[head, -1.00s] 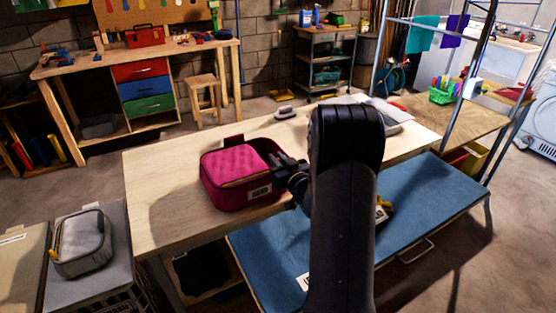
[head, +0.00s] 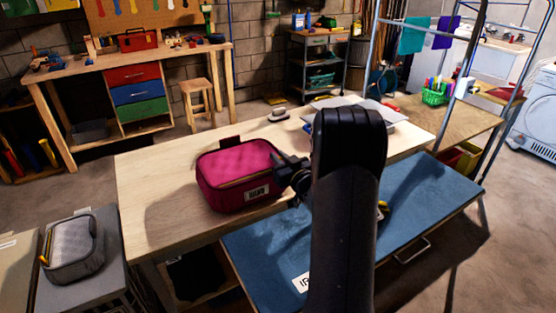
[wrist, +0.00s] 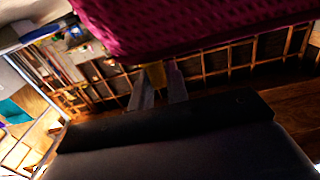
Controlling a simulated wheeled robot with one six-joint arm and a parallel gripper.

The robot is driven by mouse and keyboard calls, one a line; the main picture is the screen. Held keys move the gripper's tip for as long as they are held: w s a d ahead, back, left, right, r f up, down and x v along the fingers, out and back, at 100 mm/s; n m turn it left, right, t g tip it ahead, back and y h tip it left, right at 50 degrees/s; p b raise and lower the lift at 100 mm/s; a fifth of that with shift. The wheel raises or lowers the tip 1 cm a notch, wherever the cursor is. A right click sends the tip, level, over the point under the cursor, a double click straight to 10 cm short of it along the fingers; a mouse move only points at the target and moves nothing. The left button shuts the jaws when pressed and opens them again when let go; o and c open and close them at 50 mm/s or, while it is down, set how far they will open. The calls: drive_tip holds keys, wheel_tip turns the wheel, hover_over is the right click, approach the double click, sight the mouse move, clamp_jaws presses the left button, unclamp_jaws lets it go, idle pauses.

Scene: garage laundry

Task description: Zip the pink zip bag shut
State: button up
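The pink zip bag (head: 222,197) sits upright on the pale wooden table, with a white label on its front. A yellowish line runs along the front top edge; I cannot tell how far the zip is closed. My gripper (head: 282,162) is at the bag's right side, partly hidden behind my arm. In the wrist view the bag's pink mesh (wrist: 200,22) fills the top. There the two fingers of my gripper (wrist: 160,82) stand close together with a yellow zip pull (wrist: 156,74) between them, apparently pinched.
The wooden table (head: 150,215) has bare room left of the bag. A grey pouch (head: 75,248) lies on a bin at lower left. A brush (head: 278,115) and a grey flat thing (head: 385,115) lie at the table's back. A blue surface (head: 265,245) lies below in front.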

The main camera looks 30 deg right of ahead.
drive_tip(key=o, duration=0.4)
drive_tip(key=shift+s, duration=0.1)
drive_tip(key=s+b, duration=0.2)
drive_tip(key=s, duration=0.8)
drive_tip(key=shift+s+d, duration=0.15)
drive_tip(key=shift+s, duration=0.15)
